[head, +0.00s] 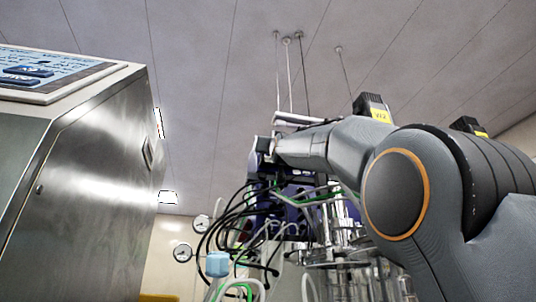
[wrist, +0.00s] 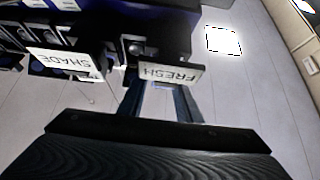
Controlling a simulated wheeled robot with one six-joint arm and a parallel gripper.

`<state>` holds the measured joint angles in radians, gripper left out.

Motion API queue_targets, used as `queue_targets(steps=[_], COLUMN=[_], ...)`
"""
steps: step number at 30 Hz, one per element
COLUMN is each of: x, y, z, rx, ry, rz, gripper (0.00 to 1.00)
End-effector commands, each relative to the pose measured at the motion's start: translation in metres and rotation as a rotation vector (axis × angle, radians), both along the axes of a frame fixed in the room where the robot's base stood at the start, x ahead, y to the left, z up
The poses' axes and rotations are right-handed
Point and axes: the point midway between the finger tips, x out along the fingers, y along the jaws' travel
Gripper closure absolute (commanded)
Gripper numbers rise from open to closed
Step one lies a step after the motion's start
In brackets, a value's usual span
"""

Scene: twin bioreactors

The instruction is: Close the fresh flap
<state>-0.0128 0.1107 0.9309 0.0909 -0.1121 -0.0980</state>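The fresh flap (wrist: 172,74) is a white plate marked FRESH, upside down in the wrist view. It stands out from a dark blue unit (wrist: 165,20), below a dark recess with small fittings. My gripper (wrist: 159,90) has two fingers spread with a gap between them. Their tips reach the flap's lower edge in the picture; I cannot tell whether they touch it. Nothing shows held between them. In the head view my arm reaches the dark blue unit (head: 298,208), and the flap cannot be made out there.
In the head view, black hoses (head: 228,225) and glass vessels (head: 345,275) hang below the unit. A steel cabinet (head: 95,190) stands at the left.

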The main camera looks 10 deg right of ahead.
Motion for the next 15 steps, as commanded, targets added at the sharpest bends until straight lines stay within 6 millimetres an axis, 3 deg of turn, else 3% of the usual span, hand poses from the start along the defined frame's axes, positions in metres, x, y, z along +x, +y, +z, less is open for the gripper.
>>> queue_targets(steps=[5,15], x=[-0.006,-0.043], y=[0.000,0.000], z=[-0.004,-0.032], rx=[0.000,-0.001], ry=[-0.001,0.000], rz=[0.000,-0.001], gripper=[0.69,0.69])
